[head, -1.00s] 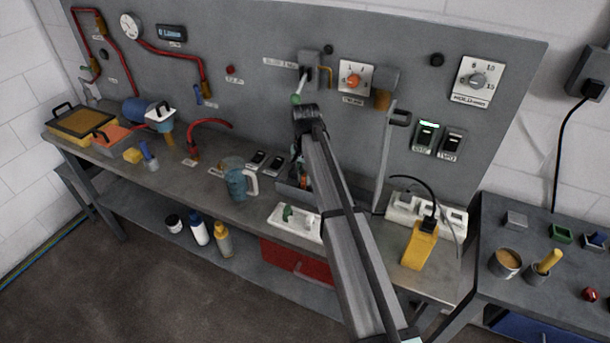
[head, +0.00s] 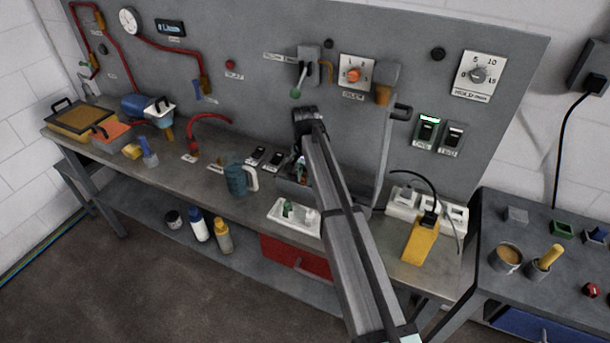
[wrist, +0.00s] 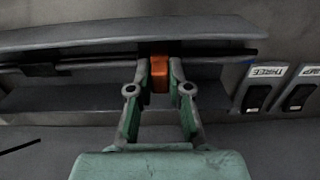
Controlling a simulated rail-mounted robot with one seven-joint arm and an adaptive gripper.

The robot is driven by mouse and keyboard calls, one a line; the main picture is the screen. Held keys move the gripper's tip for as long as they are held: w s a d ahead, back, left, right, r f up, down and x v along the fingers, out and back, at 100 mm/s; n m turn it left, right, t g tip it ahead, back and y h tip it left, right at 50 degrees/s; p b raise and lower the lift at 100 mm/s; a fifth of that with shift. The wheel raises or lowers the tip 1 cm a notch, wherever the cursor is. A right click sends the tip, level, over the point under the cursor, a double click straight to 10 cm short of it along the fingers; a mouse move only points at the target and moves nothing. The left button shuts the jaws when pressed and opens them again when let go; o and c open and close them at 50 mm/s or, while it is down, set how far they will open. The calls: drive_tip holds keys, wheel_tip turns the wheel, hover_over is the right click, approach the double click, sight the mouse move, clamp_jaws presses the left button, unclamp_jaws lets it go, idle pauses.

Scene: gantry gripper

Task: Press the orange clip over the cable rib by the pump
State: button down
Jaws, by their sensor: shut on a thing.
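The orange clip (wrist: 160,76) is pinched between the two fingertips of my gripper (wrist: 159,66) in the wrist view. A long dark cable or rib (wrist: 215,52) runs across behind the fingertips, along a grey ledge. The clip's upper end is at the line of this dark strip; I cannot tell whether it touches or sits over it. In the head view my gripper is mostly hidden behind my arm, at the grey trough on the bench, and the clip cannot be made out. The pump switch (wrist: 297,97) is at the right of the wrist view.
Another black switch (wrist: 256,98), labelled THREE, is beside the pump switch. A blue-grey jug (head: 238,178) stands left of my arm. A white tray (head: 276,217) is in front, and a yellow block with a cable (head: 420,243) is at the right. A wall lever (head: 297,92) hangs above.

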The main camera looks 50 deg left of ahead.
sight(305, 176)
drive_tip(key=shift+f, duration=0.25)
drive_tip(key=c, duration=1)
unclamp_jaws()
wheel_tip(305, 176, up, 12)
drive_tip(key=shift+r, duration=0.1)
